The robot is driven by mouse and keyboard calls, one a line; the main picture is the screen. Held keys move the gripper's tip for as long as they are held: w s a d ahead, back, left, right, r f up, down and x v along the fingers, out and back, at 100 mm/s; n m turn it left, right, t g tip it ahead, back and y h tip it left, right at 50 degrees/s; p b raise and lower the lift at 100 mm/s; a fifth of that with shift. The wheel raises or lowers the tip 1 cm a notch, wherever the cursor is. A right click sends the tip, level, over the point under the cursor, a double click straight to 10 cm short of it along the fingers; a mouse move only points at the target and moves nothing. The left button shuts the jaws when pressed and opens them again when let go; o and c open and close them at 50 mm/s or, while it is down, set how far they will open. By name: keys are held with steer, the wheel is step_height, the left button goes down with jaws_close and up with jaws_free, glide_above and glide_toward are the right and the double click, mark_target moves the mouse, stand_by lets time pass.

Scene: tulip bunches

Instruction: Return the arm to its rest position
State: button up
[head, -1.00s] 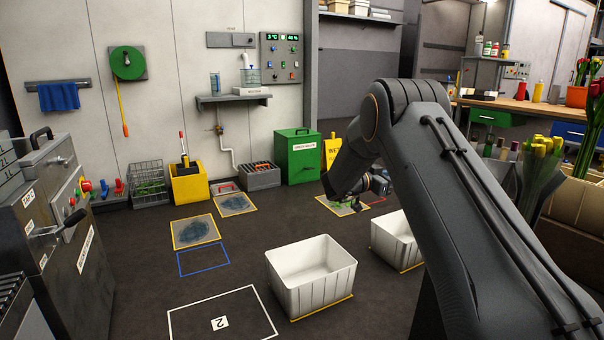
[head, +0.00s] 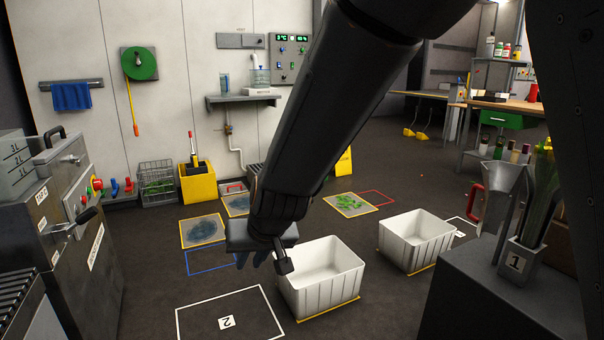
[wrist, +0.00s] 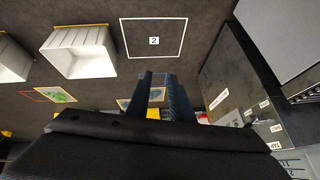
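My gripper (head: 262,262) hangs at the end of my arm in the middle of the head view, in front of the left white tub's near-left side. In the wrist view my gripper's two dark fingers (wrist: 160,95) stand apart, with floor markings showing in the gap and nothing held. A green-strewn mat (head: 350,204) lies on the floor beyond the tubs, away from my gripper. A grey holder marked 1 (head: 517,262) with green stems stands on a dark block at the right.
Two white tubs stand on the floor, one left (head: 322,282) and one right (head: 416,240). A white outlined square marked 2 (head: 226,322) is empty. A steel machine (head: 70,220) stands at the left. A workbench (head: 505,105) stands at the back right.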

steer(key=s+d+f+n+g+h, duration=0.25)
steer(key=s+d, duration=0.25)
steer(key=s, duration=0.8)
steer(key=s+d+f+n+g+h, duration=0.1)
steer(key=s+d+g, duration=0.3)
steer(key=s, duration=0.8)
steer(key=d+r+m+p, duration=0.3)
steer(key=d+r+p, duration=0.8)
steer(key=r+p, duration=0.2)
steer(key=d+r+m+p, duration=0.4)
steer(key=d+r+p, duration=0.6)
steer(key=r+p, duration=0.4)
steer(key=shift+w+d+t+p, duration=0.15)
steer(key=shift+d+t+p, duration=0.2)
steer(key=shift+t+p, duration=0.15)
steer(key=shift+r+h, duration=0.1)
steer(key=shift+h, duration=0.15)
